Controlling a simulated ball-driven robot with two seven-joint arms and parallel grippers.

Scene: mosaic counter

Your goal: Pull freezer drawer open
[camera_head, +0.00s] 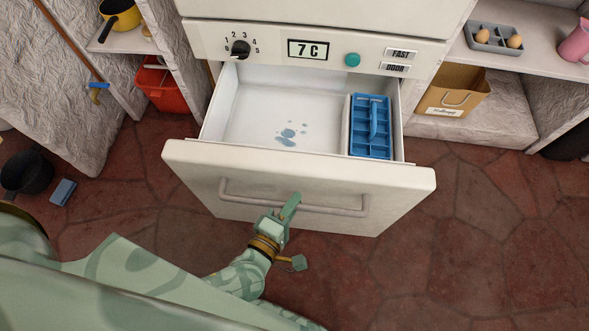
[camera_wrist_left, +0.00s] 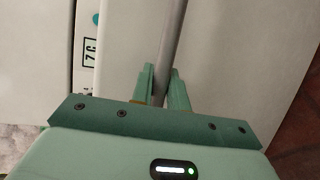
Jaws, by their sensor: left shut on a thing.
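The white freezer drawer (camera_head: 200,160) stands pulled well out below the control panel in the head view. A grey bar handle (camera_head: 340,211) runs across its front. Inside the drawer lie a blue ice tray (camera_head: 371,125) at the right and a small bluish puddle on the floor. My left gripper (camera_head: 290,207) is shut on the handle near its middle. In the left wrist view, the green fingers of my left gripper (camera_wrist_left: 160,82) sit on both sides of the handle bar (camera_wrist_left: 171,40). My right gripper is not in view.
The control panel (camera_head: 270,47) above has a black knob, a "7 C" display and a teal button. A red bucket (camera_head: 163,88) stands at left, a dark pot (camera_head: 27,172) and blue block (camera_head: 63,192) on the floor. A paper bag (camera_head: 452,90) stands at right.

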